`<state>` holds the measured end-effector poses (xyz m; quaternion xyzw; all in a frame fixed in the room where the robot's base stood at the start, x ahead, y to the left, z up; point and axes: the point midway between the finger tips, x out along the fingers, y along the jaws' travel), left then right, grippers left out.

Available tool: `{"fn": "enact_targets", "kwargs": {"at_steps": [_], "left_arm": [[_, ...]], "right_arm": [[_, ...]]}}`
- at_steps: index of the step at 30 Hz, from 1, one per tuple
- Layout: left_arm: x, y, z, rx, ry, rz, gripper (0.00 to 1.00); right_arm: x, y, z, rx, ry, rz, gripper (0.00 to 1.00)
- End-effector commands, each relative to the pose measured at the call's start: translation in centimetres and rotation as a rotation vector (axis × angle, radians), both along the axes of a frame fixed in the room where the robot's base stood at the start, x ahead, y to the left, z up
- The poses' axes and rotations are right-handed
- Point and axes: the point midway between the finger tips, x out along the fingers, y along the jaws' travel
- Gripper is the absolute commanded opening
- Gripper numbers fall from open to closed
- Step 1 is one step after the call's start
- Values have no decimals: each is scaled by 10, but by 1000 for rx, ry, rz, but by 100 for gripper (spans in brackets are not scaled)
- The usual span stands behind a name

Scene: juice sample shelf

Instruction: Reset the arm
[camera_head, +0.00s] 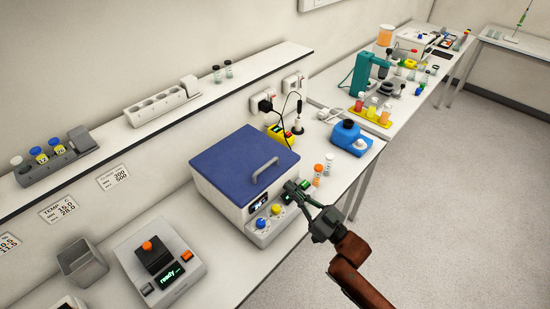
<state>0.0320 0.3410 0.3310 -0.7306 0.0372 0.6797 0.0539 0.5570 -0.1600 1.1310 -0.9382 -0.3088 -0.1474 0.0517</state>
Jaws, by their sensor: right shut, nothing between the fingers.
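My right arm comes in from the lower right. Its gripper (296,190) is shut and empty, at the front right corner of a white box-shaped device with a blue lid (235,165). The lid is closed and has a grey handle (264,169). The gripper is close to the device's front panel with its blue and yellow knobs (268,218); I cannot tell whether it touches. My left gripper is not in view.
Small vials with orange caps (318,169) stand just right of the gripper. A blue device (350,137) is behind them. A grey scale-like device (157,262) is at front left. A wall shelf (210,97) holds racks and vials. Open floor (440,210) lies to the right.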

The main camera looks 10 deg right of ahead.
Motion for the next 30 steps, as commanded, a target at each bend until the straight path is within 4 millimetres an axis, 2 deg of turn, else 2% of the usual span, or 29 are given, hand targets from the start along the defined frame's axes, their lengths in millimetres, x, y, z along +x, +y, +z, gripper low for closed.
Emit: {"fn": "enact_targets", "kwargs": {"at_steps": [5,8,11,14,16,18,20,21,24,27,30], "left_arm": [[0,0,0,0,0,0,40],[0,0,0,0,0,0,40],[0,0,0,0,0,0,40],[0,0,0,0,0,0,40],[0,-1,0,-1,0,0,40],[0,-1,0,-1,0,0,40],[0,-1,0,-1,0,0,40],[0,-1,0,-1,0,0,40],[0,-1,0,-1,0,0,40],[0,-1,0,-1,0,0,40],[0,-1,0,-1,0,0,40]], "right_arm": [[-1,-1,0,-1,0,-1,0],[0,-4,-9,-13,30,-23,0],[0,-15,-39,-59,125,-87,0],[-7,-38,-89,-138,283,-186,0],[-20,-59,-129,-202,417,-261,0],[-41,-82,-169,-267,560,-329,0],[-65,-102,-201,-318,682,-380,0],[-83,-114,-220,-351,763,-409,0],[-129,-140,-259,-420,947,-465,0],[-170,-158,-284,-469,1090,-500,0],[-206,-171,-301,-504,1205,-521,0]]}}
